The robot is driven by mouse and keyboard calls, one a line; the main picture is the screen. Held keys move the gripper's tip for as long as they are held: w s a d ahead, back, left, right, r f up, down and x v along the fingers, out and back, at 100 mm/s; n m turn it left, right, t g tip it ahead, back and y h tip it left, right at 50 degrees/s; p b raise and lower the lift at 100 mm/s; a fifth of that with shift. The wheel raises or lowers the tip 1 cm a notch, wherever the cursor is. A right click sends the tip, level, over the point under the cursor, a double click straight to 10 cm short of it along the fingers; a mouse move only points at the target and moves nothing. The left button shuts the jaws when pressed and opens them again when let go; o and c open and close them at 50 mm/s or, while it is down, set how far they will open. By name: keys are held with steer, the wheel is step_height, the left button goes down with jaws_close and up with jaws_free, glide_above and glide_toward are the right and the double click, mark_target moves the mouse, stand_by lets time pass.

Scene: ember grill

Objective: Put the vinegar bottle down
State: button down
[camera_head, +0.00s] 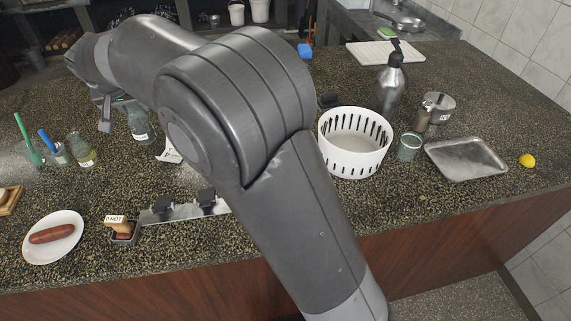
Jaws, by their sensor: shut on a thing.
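My gripper (118,107) is at the upper left, over the far part of the speckled counter (270,270), partly covered by my own arm. It is shut on a clear glass bottle with a pale label, which I take to be the vinegar bottle (141,127). The bottle's upper part is hidden by the gripper. It looks close to upright. I cannot tell whether its base touches the counter.
A labelled jar of yellowish liquid (82,151) and cups with green and blue handles (58,150) stand left. A sausage plate (53,237) and metal rail (180,212) are in front. A white basket (355,143), pump bottle (392,82) and tray (465,158) stand right.

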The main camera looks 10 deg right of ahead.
steer(key=s+d+m+g+h, duration=0.1)
steer(key=s+d+m+h, duration=0.3)
steer(key=d, duration=0.9)
steer(key=s+d+f+m+g+h, duration=0.15)
steer(key=d+m, duration=0.45)
steer(key=d, duration=0.7)
steer(key=s+d+m+g+h, duration=0.15)
steer(key=d+m, duration=0.35)
steer(key=d, duration=0.9)
step_height(320, 180, down, 9)
steer(key=shift+s+a, duration=0.2)
steer(key=shift+s, duration=0.2)
steer(key=shift+f, duration=0.15)
steer(key=c, duration=1)
jaws_free()
